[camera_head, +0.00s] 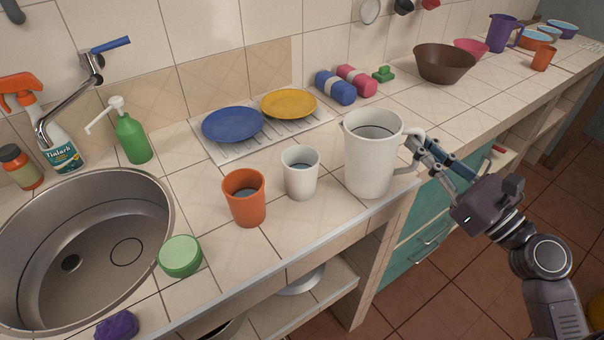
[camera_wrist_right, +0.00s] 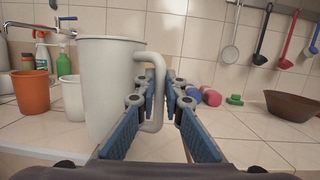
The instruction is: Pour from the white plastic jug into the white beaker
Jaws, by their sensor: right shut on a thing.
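The white plastic jug (camera_head: 369,158) stands upright at the counter's front edge, its handle toward the right. It also shows large in the right wrist view (camera_wrist_right: 107,85). My right gripper (camera_head: 420,150) is shut on the jug's handle; in the right wrist view its blue fingers (camera_wrist_right: 165,110) lie on both sides of the handle. The white beaker (camera_head: 300,175) stands upright just left of the jug, apart from it, with something dark or bluish inside. In the right wrist view the beaker (camera_wrist_right: 71,98) is partly hidden behind the jug. My left gripper is not in view.
An orange cup (camera_head: 245,200) stands left of the beaker. A green round container (camera_head: 180,256) sits by the sink (camera_head: 90,225). Behind are a blue plate (camera_head: 233,124) and a yellow plate (camera_head: 288,104) on a rack. A brown bowl (camera_head: 444,65) is farther right.

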